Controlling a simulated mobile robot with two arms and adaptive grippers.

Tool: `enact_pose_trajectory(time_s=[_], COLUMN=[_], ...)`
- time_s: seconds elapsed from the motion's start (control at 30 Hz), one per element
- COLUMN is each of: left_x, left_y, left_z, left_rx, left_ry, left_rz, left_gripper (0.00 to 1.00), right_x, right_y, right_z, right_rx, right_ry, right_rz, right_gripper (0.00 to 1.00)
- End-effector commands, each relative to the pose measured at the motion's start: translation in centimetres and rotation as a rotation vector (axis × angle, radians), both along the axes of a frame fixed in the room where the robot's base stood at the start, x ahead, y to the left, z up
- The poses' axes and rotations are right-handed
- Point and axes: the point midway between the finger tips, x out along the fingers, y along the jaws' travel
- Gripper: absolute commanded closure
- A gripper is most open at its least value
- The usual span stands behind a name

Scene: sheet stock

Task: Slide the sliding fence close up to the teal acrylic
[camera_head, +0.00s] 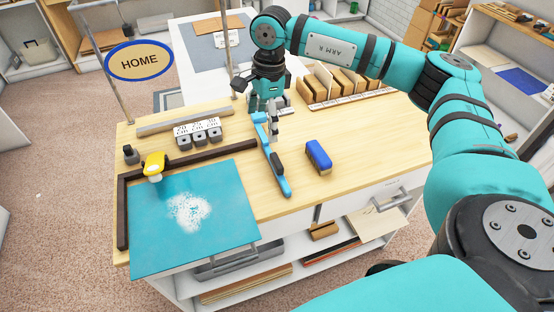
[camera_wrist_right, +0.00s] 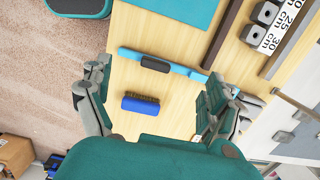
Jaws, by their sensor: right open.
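The teal acrylic (camera_head: 225,190) is a flat sheet at the bench's front left, with a whitish powdery patch on it. It also shows at the top of the right wrist view (camera_wrist_right: 180,8). A long blue bar with a black grip, apparently the sliding fence (camera_head: 284,184), lies right of the sheet, with bare wood between them. In the wrist view the bar (camera_wrist_right: 128,54) crosses between my fingers, beyond their tips. My right gripper (camera_head: 267,115) is open and empty above the bar's far end; its spread fingers also show in the wrist view (camera_wrist_right: 157,78). My left gripper is out of view.
A dark L-shaped stop (camera_head: 122,215) borders the sheet's left and back. A yellow-topped object (camera_head: 155,163) stands at the sheet's back corner. A blue brush (camera_head: 318,156) lies right of the bar. Numbered blocks (camera_head: 198,134) and a grey rail (camera_head: 183,122) are behind.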

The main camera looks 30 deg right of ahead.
Motion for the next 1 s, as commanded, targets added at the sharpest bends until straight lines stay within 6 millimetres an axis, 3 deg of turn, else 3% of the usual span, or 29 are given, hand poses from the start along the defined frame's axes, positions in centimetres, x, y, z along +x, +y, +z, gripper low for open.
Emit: enact_pose_trajectory(time_s=[0.03, 0.1, 0.27, 0.8, 1.0], left_x=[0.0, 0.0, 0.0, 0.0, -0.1], left_y=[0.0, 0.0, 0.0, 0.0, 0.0], left_z=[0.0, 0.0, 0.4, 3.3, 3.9], left_rx=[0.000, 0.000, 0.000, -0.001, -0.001], left_ry=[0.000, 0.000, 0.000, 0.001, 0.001], left_rz=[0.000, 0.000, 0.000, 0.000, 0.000], left_gripper=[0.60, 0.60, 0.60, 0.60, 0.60], right_x=[0.0, -0.2, -0.3, -0.4, -0.3], right_y=[-1.7, -3.0, -3.6, -3.4, -3.3], right_z=[0.6, 1.0, -0.1, -11.2, -14.5], right_rx=[-0.048, -0.090, -0.107, -0.103, -0.101], right_ry=[0.006, 0.016, 0.026, 0.027, 0.023], right_rz=[-0.010, -0.019, -0.023, -0.020, -0.022], right_gripper=[0.10, 0.10, 0.10, 0.10, 0.10])
